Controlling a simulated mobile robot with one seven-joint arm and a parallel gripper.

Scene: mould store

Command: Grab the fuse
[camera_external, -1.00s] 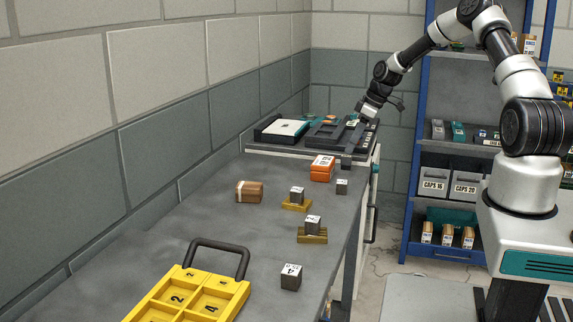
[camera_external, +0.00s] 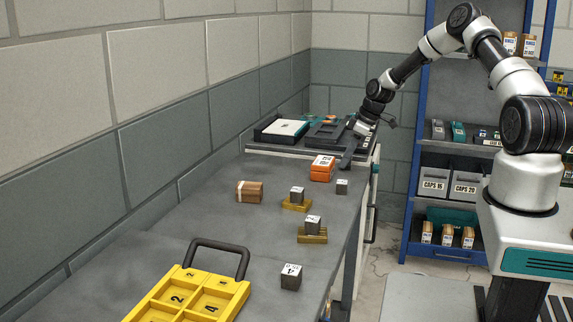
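A brown barrel-shaped piece with a pale band (camera_external: 249,192) lies on its side on the grey bench, towards the wall. It looks like a fuse, but I cannot be sure. Similar brown pieces with white labels (camera_external: 447,236) stand in the blue shelf's low bin.
Grey numbered cubes sit on brass-coloured blocks (camera_external: 312,236) along the bench (camera_external: 200,240). A loose cube (camera_external: 291,277) and a yellow numbered tray (camera_external: 190,298) are nearer. Dark trays (camera_external: 280,131) fill the far end. Bench around the brown piece is clear.

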